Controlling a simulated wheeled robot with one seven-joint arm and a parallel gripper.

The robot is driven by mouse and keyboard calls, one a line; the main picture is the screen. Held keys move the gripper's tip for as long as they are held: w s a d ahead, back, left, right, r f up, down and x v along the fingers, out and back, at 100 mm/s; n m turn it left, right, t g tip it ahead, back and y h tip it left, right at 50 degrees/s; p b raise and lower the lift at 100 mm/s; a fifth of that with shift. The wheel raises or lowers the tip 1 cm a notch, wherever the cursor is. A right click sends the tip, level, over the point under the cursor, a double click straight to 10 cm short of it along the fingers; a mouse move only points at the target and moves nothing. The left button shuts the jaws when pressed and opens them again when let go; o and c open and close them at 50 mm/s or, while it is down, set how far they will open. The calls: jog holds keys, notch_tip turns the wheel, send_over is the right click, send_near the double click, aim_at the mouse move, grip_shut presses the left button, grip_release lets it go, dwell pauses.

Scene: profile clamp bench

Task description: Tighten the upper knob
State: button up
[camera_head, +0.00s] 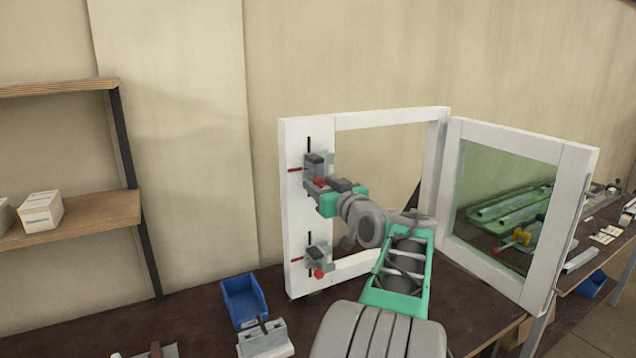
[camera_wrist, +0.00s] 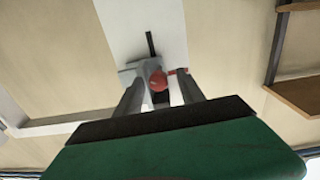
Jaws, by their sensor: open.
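A white window frame (camera_head: 295,222) stands upright on the bench with two grey clamps on its left post. The upper clamp (camera_head: 318,160) carries the red upper knob (camera_head: 319,183). In the wrist view the red knob (camera_wrist: 158,80) sits between the two fingers of my gripper (camera_wrist: 160,90), in front of the grey clamp body (camera_wrist: 132,74). My gripper (camera_head: 325,187) is open at the upper clamp, with one finger on each side of the knob. I cannot tell whether the fingers touch it. The lower clamp (camera_head: 317,256) has its own red knob (camera_head: 319,274), clear of my gripper.
A glazed sash (camera_head: 574,215) stands swung out at the right of the frame. A blue bin (camera_head: 243,300) and a grey block (camera_head: 265,340) are on the dark bench at front left. A wooden shelf (camera_head: 90,218) with small boxes is at far left.

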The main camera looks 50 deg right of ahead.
grip_shut()
dwell(0.4)
